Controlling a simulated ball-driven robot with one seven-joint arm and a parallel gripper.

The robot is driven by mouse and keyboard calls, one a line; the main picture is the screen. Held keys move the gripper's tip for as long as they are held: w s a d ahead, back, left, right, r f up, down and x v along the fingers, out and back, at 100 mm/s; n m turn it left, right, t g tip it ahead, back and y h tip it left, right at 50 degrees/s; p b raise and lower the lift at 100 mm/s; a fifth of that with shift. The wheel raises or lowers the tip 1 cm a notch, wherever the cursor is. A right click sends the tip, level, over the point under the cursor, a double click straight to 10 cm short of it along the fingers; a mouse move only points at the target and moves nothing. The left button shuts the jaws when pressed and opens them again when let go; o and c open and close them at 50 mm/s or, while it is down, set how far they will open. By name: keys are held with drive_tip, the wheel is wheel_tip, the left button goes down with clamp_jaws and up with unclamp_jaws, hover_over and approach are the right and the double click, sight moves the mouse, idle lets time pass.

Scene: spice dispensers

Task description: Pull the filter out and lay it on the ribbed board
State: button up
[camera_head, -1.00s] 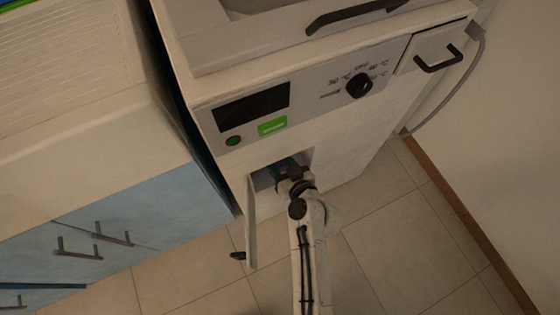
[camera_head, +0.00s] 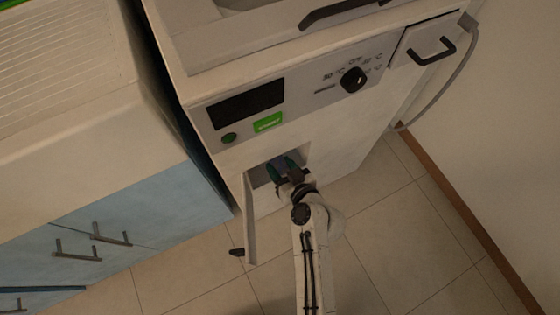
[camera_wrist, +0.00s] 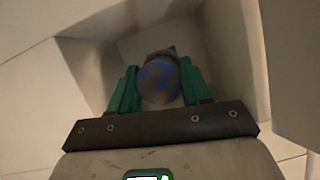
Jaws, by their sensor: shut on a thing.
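The filter (camera_wrist: 158,84) shows in the wrist view as a round, blue-mottled end with a dark grey part behind it. It sits between the green fingers of my gripper (camera_wrist: 160,88), which are shut on it. In the head view my gripper (camera_head: 282,168) is at the opening of a small compartment (camera_head: 262,176) low on the white washing machine's front. The filter cannot be made out there. I cannot tell whether it is still seated. The ribbed board (camera_head: 62,62) lies on the counter at the upper left, well away from my gripper.
The compartment's door (camera_head: 250,222) hangs open, just left of my gripper. The washing machine (camera_head: 345,140) has a knob and a handled drawer above. A blue cabinet (camera_head: 150,210) with bar handles stands left. Tiled floor (camera_head: 400,240) is clear on the right.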

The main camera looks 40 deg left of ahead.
drive_tip(key=shift+s+d, duration=0.35)
drive_tip(key=shift+d, duration=0.45)
drive_tip(key=shift+s+d, duration=0.3)
drive_tip(key=shift+d, duration=0.5)
drive_tip(key=shift+s+d, duration=0.35)
drive_tip(key=shift+d, duration=0.45)
drive_tip(key=shift+s+d+b, duration=0.2)
drive_tip(key=shift+s+d, duration=0.15)
drive_tip(key=shift+d, duration=0.55)
drive_tip(key=shift+s+d+b, duration=0.2)
drive_tip(key=shift+s+d, duration=0.15)
drive_tip(key=shift+d, duration=0.55)
